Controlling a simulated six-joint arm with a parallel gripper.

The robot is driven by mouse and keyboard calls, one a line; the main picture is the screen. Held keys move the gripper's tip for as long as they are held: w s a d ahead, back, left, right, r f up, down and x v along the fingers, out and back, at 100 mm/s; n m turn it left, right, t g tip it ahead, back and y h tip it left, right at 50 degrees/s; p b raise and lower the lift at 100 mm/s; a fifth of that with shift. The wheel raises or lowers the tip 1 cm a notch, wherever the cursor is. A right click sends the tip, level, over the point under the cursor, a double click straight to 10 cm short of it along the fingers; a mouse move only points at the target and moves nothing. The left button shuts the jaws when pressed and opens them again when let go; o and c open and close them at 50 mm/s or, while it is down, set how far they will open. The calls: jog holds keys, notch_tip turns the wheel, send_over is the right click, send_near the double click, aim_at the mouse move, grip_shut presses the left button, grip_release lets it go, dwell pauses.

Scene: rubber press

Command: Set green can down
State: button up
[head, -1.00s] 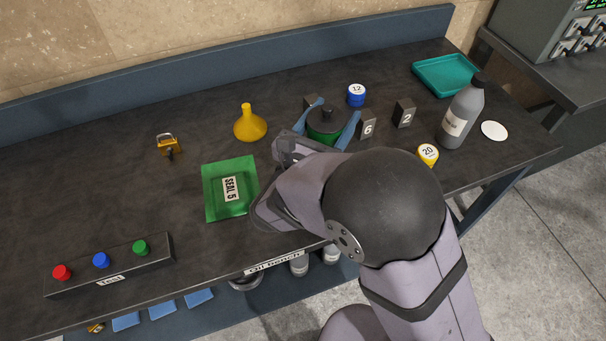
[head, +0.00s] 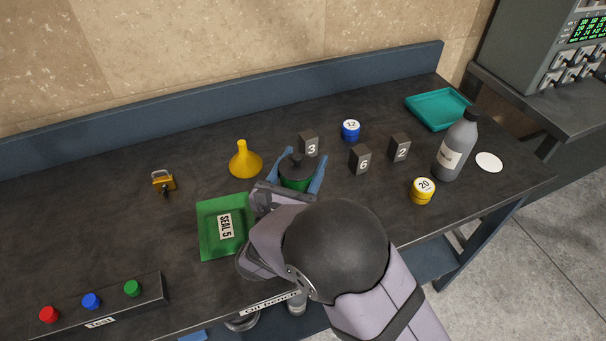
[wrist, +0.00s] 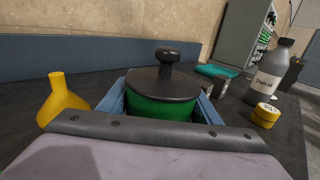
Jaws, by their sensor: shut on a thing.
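The green can (head: 296,180) has a dark lid with a knob on top. It is upright between the two blue fingers of my gripper (head: 297,174), which is shut on it. In the wrist view the green can (wrist: 160,106) fills the middle, with a blue finger on each side. Its bottom is hidden by my gripper, so I cannot tell whether it touches the bench.
A yellow funnel (head: 245,162) and a green "SEAL 5" tray (head: 208,241) are to the left. Number blocks 3 (head: 308,144), 6 (head: 360,159) and 2 (head: 399,147), a yellow weight (head: 422,191) and a grey bottle (head: 457,150) are right. A blue weight (head: 351,130) stands behind.

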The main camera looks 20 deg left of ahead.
jog(key=shift+f, duration=2.15)
jog(key=shift+f, duration=0.15)
jog(key=o, duration=1.2)
jog(key=shift+s, duration=0.1)
jog(key=s, duration=0.4)
jog(key=s+b, duration=0.1)
jog(key=s, duration=0.3)
jog(key=s+b, duration=0.1)
jog(key=s, duration=0.2)
jog(key=shift+s+d, duration=0.4)
